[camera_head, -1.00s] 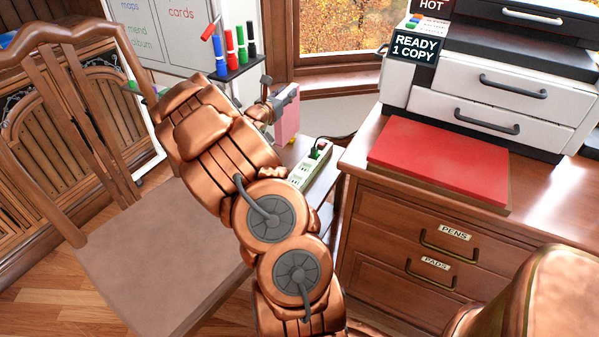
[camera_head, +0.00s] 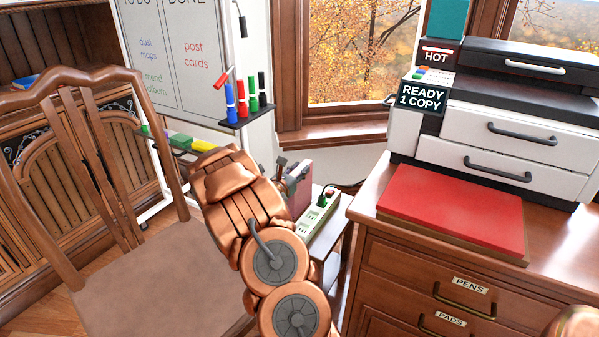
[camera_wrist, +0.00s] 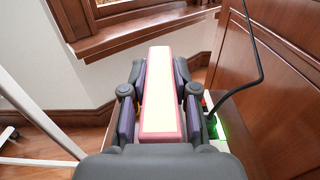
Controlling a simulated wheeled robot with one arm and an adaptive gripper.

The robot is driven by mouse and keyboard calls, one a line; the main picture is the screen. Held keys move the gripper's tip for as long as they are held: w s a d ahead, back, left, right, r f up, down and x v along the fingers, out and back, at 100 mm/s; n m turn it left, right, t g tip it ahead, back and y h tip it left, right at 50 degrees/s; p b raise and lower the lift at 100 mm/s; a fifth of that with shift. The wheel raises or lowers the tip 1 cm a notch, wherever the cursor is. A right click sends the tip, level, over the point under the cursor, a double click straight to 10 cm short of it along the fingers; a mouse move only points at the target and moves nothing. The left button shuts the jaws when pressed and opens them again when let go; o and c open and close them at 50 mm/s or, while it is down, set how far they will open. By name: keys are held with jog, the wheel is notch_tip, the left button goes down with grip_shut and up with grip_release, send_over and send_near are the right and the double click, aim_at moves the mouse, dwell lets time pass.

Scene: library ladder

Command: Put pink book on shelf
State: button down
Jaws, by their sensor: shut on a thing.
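The pink book (camera_head: 300,188) is upright beyond my arm in the head view, partly hidden by my gripper (camera_head: 290,175). In the wrist view the book (camera_wrist: 162,90) shows its pale page edge between pink covers. My gripper (camera_wrist: 160,112) is shut on it, with a finger pad against each cover. The small side table (camera_head: 340,245) is below and to the right of the book; whether the book touches it cannot be told. A wooden bookcase (camera_head: 60,120) stands at the left, with a blue book (camera_head: 25,80) on its shelf.
A power strip (camera_head: 318,222) with a plugged cord lies on the side table, close right of my gripper. A chair (camera_head: 150,270) stands left. A whiteboard with a marker tray (camera_head: 240,118) stands behind. The drawer cabinet (camera_head: 440,270) is right.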

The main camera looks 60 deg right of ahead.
dwell(0.3)
jog(key=c, duration=0.9)
grip_release()
jog(key=shift+a+r, duration=0.1)
jog(key=a+p, duration=0.1)
jog(key=a, duration=1.1)
jog(key=s+a+r+m+g+y, duration=0.35)
jog(key=s+a+m, duration=0.3)
jog(key=s, duration=0.25)
jog(key=s+a+r+m+g+y, duration=0.2)
jog(key=s+a+r+m+g, duration=0.2)
jog(key=s+a+r+m, duration=0.25)
jog(key=s+a+f+m+t+y, duration=0.1)
jog(key=s+a+y, duration=0.2)
jog(key=a, duration=0.8)
jog(key=s+a+f+m+t+y, duration=0.1)
jog(key=a+y, duration=0.4)
jog(key=a, duration=0.6)
jog(key=s+a+f+m+t+y, duration=0.2)
jog(key=s+a+f+m+y, duration=0.1)
jog(key=a, duration=0.8)
jog(key=shift+s+a+y, duration=0.15)
jog(key=shift+s+y, duration=0.6)
jog(key=shift+s, duration=0.15)
